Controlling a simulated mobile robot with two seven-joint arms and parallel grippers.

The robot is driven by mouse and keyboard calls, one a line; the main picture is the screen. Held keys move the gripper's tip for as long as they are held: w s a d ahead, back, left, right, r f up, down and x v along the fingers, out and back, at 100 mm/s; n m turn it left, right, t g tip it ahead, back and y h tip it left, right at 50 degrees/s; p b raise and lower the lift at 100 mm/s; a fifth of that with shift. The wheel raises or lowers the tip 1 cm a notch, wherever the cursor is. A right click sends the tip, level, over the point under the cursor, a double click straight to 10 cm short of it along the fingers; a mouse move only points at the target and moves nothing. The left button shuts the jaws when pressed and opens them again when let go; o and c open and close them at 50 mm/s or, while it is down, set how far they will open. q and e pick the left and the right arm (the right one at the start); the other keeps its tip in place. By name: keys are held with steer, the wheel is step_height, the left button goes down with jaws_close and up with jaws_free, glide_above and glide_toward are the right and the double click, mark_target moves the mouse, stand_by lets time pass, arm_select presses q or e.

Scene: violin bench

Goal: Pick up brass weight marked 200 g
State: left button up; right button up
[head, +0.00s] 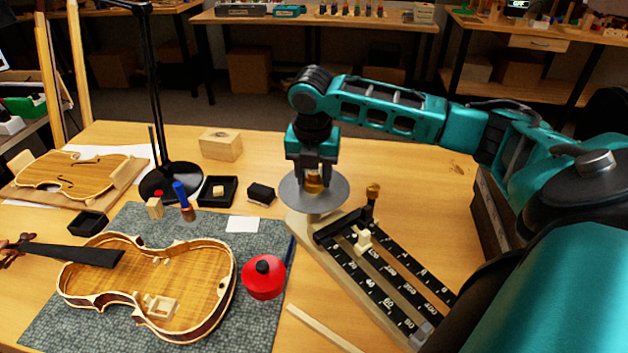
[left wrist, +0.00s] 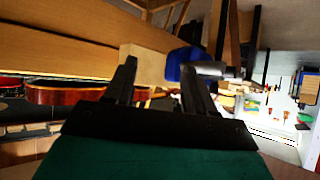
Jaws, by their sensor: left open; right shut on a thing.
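The brass weight (head: 313,184) is a small golden piece low between the fingers of my right gripper (head: 313,172) in the head view. My right gripper points down and is shut on the weight, over the round grey pan (head: 335,194) of the scale. I cannot tell whether the weight touches the pan, and its marking is too small to read. My left gripper (left wrist: 158,90) shows only in the left wrist view, with its two black fingers apart and nothing seen between them.
Beside the pan, the scale's black marked beams (head: 385,268) run to the front right. A violin body (head: 140,280) and a red lidded pot (head: 263,277) are on the grey mat (head: 150,225). A black lamp (head: 165,120) and a wooden block (head: 220,145) stand behind.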

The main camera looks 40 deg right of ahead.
jaws_close()
step_height(320, 180, up, 20)
stand_by(0.4)
